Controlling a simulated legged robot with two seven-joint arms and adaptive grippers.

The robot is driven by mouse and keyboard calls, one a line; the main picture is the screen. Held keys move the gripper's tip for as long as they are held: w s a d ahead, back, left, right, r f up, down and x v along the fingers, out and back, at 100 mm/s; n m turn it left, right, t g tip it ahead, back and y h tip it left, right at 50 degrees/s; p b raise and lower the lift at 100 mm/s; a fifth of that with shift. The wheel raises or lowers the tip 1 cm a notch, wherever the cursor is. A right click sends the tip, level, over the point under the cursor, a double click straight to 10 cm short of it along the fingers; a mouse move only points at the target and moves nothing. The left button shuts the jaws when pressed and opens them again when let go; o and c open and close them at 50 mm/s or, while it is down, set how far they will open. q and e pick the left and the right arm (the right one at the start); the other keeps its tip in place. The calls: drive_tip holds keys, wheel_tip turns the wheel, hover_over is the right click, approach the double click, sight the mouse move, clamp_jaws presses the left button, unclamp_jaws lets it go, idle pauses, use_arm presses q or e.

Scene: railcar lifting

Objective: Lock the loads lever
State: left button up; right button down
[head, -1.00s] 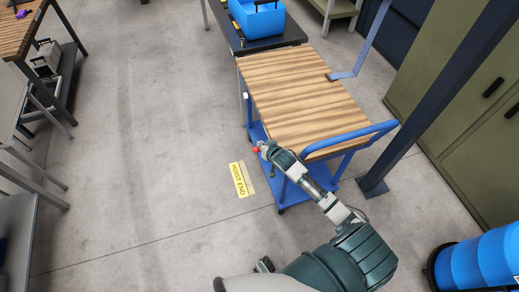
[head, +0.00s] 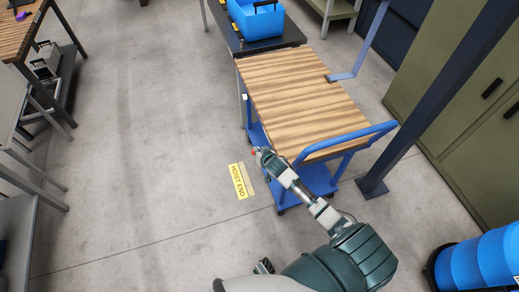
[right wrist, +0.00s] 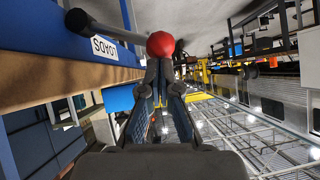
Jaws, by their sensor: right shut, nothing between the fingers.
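The loads lever shows in the right wrist view as a grey bar ending in a red ball knob (right wrist: 160,44). Its dark pivot is at the upper left, beside a white LOADS label (right wrist: 105,48) that reads upside down. My right gripper (right wrist: 160,72) is shut and empty, its fingertips right at the knob; I cannot tell whether they touch it. In the head view the right gripper (head: 261,153) is at the near left corner of the blue cart, and mostly hides the red knob (head: 254,150). My left gripper is not in view.
The cart has a wooden top (head: 300,95) and a blue push handle (head: 350,138). A HOIST END floor label (head: 238,181) lies to its left. A dark post (head: 425,110) and green cabinets (head: 450,90) stand at the right.

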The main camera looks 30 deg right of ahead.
use_arm(q)
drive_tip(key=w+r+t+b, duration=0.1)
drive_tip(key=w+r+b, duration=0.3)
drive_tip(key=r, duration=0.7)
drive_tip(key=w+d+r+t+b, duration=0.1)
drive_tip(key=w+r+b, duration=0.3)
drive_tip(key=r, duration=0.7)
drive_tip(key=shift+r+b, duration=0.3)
drive_tip(key=shift+b, duration=0.65)
use_arm(e)
drive_tip(key=a+f+n+g+h, duration=0.1)
drive_tip(key=a+f+n+h, duration=0.2)
drive_tip(key=f+n+h, duration=0.3)
drive_tip(key=shift+w+f+h, duration=0.3)
drive_tip(key=shift+f+h, duration=0.7)
drive_tip(key=shift+f, duration=1.9)
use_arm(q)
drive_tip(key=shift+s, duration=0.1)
